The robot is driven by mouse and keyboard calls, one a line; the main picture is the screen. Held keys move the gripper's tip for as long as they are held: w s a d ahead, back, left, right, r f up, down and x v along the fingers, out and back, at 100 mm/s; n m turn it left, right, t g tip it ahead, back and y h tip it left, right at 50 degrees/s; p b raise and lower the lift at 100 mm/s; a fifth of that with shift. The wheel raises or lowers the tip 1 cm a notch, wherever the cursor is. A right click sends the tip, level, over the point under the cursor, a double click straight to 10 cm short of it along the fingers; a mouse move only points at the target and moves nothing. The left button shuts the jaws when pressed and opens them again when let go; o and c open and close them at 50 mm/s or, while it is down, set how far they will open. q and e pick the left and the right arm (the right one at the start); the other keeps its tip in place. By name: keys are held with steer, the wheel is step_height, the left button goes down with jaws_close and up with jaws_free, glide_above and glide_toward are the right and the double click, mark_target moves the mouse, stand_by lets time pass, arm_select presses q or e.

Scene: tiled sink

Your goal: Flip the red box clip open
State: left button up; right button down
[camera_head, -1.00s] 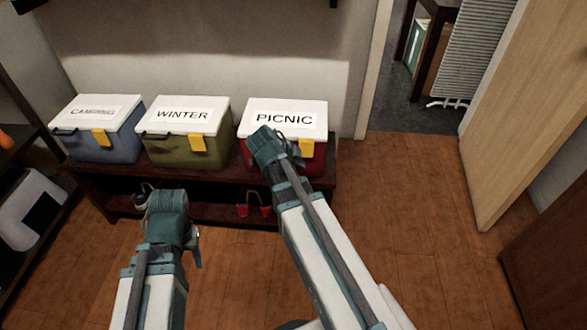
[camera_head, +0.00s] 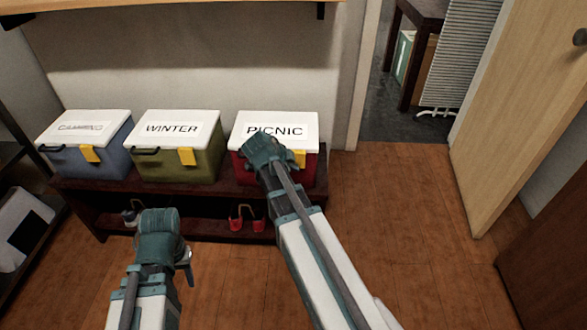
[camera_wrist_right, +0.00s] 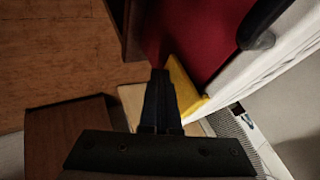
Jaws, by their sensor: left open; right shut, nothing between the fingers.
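The red box (camera_head: 239,166) with a white lid labelled PICNIC (camera_head: 297,122) stands at the right end of a dark bench. Its yellow clip (camera_head: 300,158) is on the front, partly hidden by my right gripper in the head view. My right gripper (camera_head: 263,148) is in front of the box, shut and empty. In the right wrist view its fingertips (camera_wrist_right: 160,75) are beside the clip's lower end (camera_wrist_right: 184,90), close to the red wall; I cannot tell if they touch. My left gripper (camera_head: 187,266) is open and empty, low in front of the bench.
A green WINTER box (camera_head: 200,165) and a blue box (camera_head: 110,157) stand left of the red one on the bench (camera_head: 95,195). Red items (camera_head: 245,223) sit on its lower shelf. A wall shelf (camera_head: 170,12) is above. Floor is clear to the right.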

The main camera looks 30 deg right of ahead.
arm_select(q)
steer(key=shift+f, duration=0.3)
arm_select(e)
steer(key=shift+w+f, duration=0.1)
arm_select(q)
steer(key=shift+r, duration=0.15)
